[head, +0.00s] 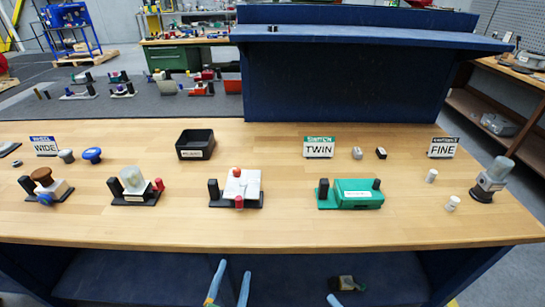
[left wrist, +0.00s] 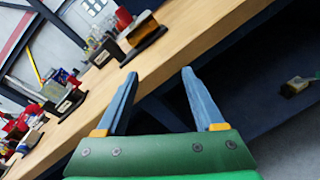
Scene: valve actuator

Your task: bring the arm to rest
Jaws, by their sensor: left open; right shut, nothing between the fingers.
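My left gripper (head: 234,268) shows at the bottom of the head view, in front of the table's front edge. Its two blue fingers are apart with nothing between them. The left wrist view shows the same open fingers (left wrist: 159,73) below and in front of the table edge, touching nothing. My right gripper (head: 333,300) shows only as a blue fingertip at the bottom edge of the head view, right of the left one. It is shut and empty; most of it is out of frame.
The wooden table (head: 280,232) carries a green device (head: 358,193), a white device (head: 243,185), a clear-domed device (head: 135,184), a brown-knobbed device (head: 45,184) and a black tray (head: 195,144). A small object (head: 346,284) lies on the lower shelf. The front strip of tabletop is clear.

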